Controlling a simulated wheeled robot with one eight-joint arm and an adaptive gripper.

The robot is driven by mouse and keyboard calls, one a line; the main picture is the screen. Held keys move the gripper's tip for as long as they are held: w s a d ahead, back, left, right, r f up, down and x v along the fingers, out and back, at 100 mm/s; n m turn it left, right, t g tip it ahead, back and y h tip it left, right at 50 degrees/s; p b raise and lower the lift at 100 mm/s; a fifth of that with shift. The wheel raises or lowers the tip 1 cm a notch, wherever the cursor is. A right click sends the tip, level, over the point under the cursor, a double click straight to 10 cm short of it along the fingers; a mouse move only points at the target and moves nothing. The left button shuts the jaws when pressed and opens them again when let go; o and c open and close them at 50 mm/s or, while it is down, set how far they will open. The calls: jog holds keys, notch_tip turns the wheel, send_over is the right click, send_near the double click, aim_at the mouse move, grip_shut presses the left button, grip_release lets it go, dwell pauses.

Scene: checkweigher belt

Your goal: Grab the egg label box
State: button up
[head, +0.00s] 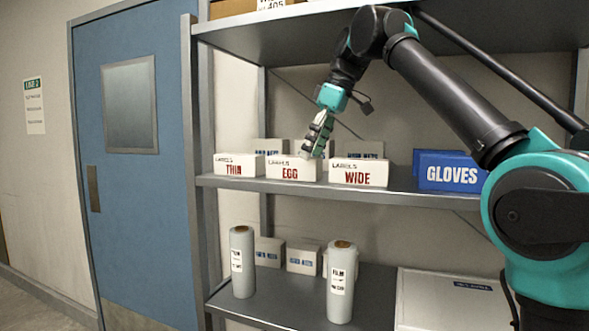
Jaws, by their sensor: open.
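The egg label box (290,171) is a small white box with red "EGG" lettering. It stands on the middle shelf in the head view, between the "THIN" label box (239,167) and the "WIDE" label box (358,174). My gripper (311,151) is open and points down at the right part of the egg box's top. Its fingertips overlap the box's upper right edge in the picture. I cannot tell whether they touch it. The back of the egg box is hidden.
Several more white boxes stand behind the label boxes. Film rolls (341,283) stand on the lower shelf. The upper shelf (290,38) hangs above my wrist. A shelf post (197,150) is at the left.

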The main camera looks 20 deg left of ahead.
aim_at(296, 157)
jog(key=shift+a, duration=0.4)
jog(key=a, duration=0.3)
jog(key=shift+w+a+f, duration=0.1)
jog(key=shift+a, duration=0.1)
jog(key=shift+a+f, duration=0.1)
jog(key=shift+f, duration=0.6)
jog(key=shift+w+a+f, duration=0.1)
jog(key=shift+a+f, duration=0.2)
jog(key=shift+f, duration=0.3)
jog(key=c, duration=1.5)
jog(key=shift+c, duration=0.2)
jog(key=shift+r, duration=0.15)
